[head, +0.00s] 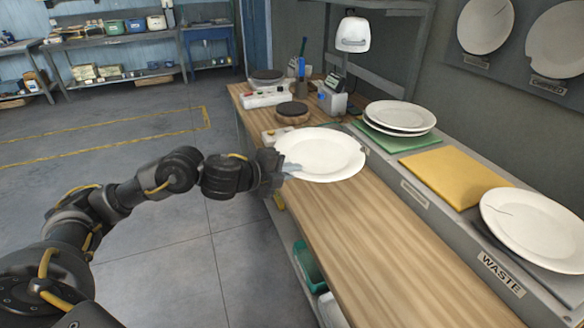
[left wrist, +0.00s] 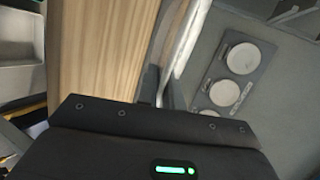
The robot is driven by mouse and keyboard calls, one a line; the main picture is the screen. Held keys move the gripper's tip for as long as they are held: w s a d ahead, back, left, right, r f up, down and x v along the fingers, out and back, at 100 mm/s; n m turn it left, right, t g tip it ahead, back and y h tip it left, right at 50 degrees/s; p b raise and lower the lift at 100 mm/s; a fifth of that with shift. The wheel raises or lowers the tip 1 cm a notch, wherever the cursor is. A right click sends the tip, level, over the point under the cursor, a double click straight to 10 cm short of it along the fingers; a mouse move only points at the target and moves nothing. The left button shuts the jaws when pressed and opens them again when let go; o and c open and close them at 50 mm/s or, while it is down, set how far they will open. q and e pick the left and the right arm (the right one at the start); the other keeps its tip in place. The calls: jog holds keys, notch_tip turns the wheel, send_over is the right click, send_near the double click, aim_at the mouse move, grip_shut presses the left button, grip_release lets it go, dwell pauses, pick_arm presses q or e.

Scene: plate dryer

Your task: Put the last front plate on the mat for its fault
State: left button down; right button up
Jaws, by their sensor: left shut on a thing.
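My left gripper (head: 283,169) is shut on the rim of a white plate (head: 325,155), held face up over the wooden bench. I see no crack or chip on its face. In the left wrist view the plate (left wrist: 187,38) shows edge-on between the fingers (left wrist: 163,88). On the ledge at right, a green mat (head: 422,139) bears a small stack of white plates (head: 400,116). The yellow mat (head: 445,178) is bare. A cracked white plate (head: 540,228) lies by the WASTE label (head: 501,275). My right gripper is out of view.
Sample plates (head: 487,24) hang on the wall at right. A dark round stand (head: 292,112), a scale (head: 266,78), a small device (head: 331,98) and a lamp (head: 353,34) are at the bench's far end. The near bench top (head: 385,265) is clear. A green bin (head: 307,266) sits below.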

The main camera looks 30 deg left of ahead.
pick_arm(q)
jog(key=shift+s+d+r, duration=0.1)
jog(key=shift+s+r, duration=0.2)
jog(key=shift+d, duration=0.1)
jog(key=s+d+f+m+g+h, duration=0.1)
jog(key=s+d+f+m, duration=0.1)
jog(key=d, duration=0.4)
jog(key=s+d+f+m+g+h, duration=0.2)
jog(key=s+d+f, duration=0.1)
jog(key=s+d, duration=0.2)
jog(key=s+d+f+m+g+h, duration=0.1)
jog(key=s+d, duration=0.3)
jog(key=d, duration=0.4)
jog(key=shift+s+f+m+h, duration=0.25)
jog(key=shift+f+m+h, duration=0.15)
jog(key=shift+f+h, duration=0.3)
jog(key=shift+s+d, duration=0.15)
jog(key=shift+d, duration=0.1)
jog(key=shift+s+d+g, duration=0.1)
jog(key=shift+s+g, duration=0.05)
jog(key=shift+g, duration=0.15)
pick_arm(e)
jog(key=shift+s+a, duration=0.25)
